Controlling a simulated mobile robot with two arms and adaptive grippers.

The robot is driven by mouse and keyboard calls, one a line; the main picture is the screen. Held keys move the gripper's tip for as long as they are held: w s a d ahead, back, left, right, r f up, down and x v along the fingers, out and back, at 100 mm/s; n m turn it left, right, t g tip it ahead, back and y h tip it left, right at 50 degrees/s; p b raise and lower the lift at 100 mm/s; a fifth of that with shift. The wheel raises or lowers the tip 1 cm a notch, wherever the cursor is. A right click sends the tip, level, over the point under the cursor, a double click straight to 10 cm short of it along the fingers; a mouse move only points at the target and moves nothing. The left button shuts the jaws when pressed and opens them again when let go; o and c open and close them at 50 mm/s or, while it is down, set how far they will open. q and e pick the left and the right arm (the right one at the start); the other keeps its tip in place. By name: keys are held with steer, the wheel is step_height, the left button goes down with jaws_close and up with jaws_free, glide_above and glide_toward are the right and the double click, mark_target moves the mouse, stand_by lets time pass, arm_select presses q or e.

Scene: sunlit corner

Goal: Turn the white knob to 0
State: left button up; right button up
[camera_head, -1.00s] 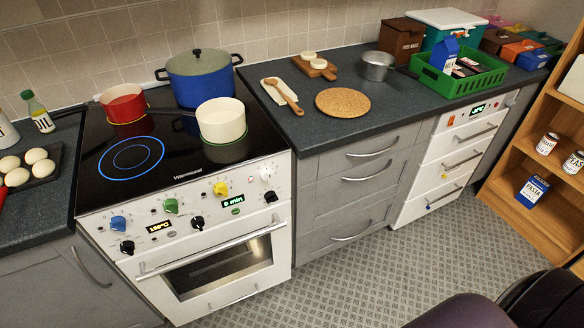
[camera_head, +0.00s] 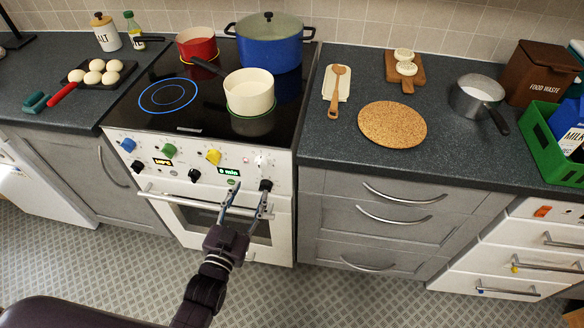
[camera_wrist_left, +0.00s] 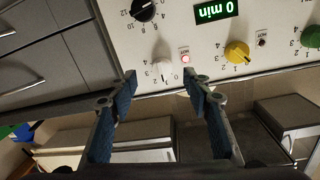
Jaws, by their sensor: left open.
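The white knob (camera_wrist_left: 163,69) is on the oven's white control panel, beside the lit red HOT light, with small numbers around it. Its narrow end points toward the bottom of the left wrist view, but I cannot tell its exact setting. In the head view the white knob (camera_head: 259,161) is small, at the right end of the panel's upper row. My left gripper (camera_head: 250,188) is open and empty in front of the panel, just below this knob. In the left wrist view the two fingertips (camera_wrist_left: 160,79) stand on either side of the knob, apparently not touching it.
A black knob (camera_head: 265,185) sits close to my left gripper's right finger. The yellow knob (camera_head: 213,157) and the oven handle (camera_head: 185,199) are also near. A cream pot (camera_head: 249,92) stands on the hob above the panel. The floor in front is clear.

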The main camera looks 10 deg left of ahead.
mark_target(259, 169)
arm_select(q)
steer(key=w, duration=0.2)
steer(key=w+r, duration=0.1)
steer(key=shift+w+d+r+p, duration=0.1)
steer(key=shift+w+r+p, duration=0.05)
steer(key=shift+w+p, duration=0.2)
steer(key=shift+w+d, duration=0.2)
steer(key=shift+w, duration=0.85)
steer(key=shift+w+d, duration=0.15)
steer(key=shift+w, duration=0.9)
arm_select(e)
steer(key=shift+a+r, duration=0.3)
steer(key=shift+r, duration=0.3)
